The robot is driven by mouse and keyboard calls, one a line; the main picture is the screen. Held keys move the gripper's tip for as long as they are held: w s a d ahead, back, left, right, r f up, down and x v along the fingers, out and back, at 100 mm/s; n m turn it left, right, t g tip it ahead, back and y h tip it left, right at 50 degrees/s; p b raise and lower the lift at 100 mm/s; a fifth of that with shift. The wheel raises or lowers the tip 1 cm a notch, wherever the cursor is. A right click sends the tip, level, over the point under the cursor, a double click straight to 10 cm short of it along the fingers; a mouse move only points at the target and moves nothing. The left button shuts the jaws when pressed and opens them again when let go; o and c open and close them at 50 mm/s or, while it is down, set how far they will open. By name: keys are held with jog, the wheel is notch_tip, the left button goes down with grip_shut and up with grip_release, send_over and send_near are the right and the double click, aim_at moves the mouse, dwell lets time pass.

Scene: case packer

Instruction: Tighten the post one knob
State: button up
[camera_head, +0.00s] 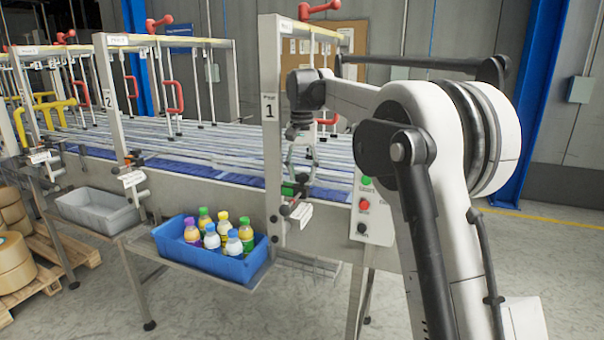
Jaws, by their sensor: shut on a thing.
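Post one (272,130) is a grey upright with a "Post 1" label, standing at the near side of the conveyor. My gripper (300,178) points down beside its lower part. Its fingers are shut on the dark post one knob (289,190), at the clamp low on the post. The fingers partly hide the knob, and its exact turn cannot be told. A white tag (301,213) hangs just below the clamp.
A blue bin (235,271) of several bottles stands left of post one, with an empty grey bin (90,215) farther left. Post two (108,95) has a similar clamp. A button panel (372,212) is close on the right.

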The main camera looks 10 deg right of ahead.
aim_at(302, 175)
dwell(0.4)
jog(key=o, duration=1.1)
jog(key=shift+o, duration=0.2)
jog(key=shift+r, duration=0.15)
notch_tip(302, 175, up, 12)
